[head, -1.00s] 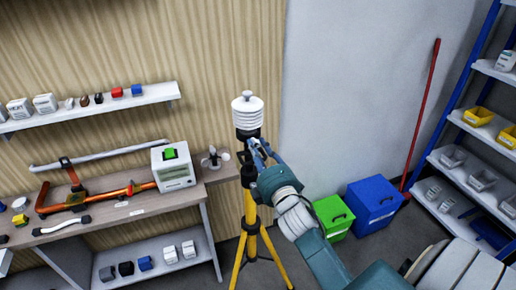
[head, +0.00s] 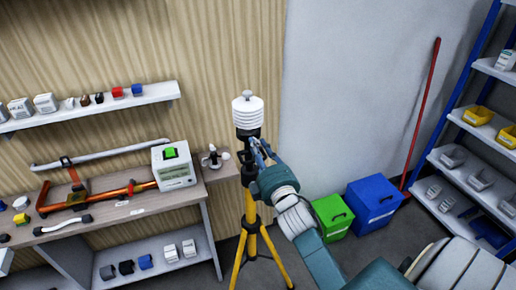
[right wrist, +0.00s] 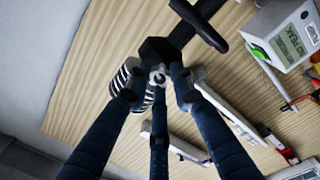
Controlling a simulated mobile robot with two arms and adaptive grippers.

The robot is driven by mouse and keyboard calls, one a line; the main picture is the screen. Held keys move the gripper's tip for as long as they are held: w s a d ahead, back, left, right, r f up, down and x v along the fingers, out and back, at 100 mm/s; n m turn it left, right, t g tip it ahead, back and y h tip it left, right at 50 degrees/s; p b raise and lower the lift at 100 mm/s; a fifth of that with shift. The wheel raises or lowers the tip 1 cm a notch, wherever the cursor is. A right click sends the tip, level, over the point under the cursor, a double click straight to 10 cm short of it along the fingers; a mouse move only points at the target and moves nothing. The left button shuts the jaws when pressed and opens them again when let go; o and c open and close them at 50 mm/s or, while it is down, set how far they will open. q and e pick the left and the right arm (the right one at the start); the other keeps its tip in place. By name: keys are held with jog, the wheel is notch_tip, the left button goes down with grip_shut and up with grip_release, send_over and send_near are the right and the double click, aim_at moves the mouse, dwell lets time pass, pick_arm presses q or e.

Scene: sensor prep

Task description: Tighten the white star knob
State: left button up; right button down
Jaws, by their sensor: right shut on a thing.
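The white star knob (right wrist: 159,75) shows in the right wrist view, small and pale, at a black fitting (right wrist: 160,50) between my gripper's dark blue fingers. My right gripper (right wrist: 158,88) is shut on the knob, its fingertips closed in around it. In the head view my right gripper (head: 258,150) is at the top of the yellow tripod (head: 252,213), just below the white ribbed sensor (head: 248,115); the knob is hidden there. The sensor also shows in the right wrist view (right wrist: 125,76), behind a finger. My left gripper is not in view.
A green bin (head: 331,215) and a blue bin (head: 374,203) stand on the floor to the right. A blue-framed shelf (head: 463,172) is at far right.

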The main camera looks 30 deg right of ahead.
jog(key=c, duration=1.5)
grip_release()
jog(key=v, duration=1.2)
jog(key=shift+f, duration=0.1)
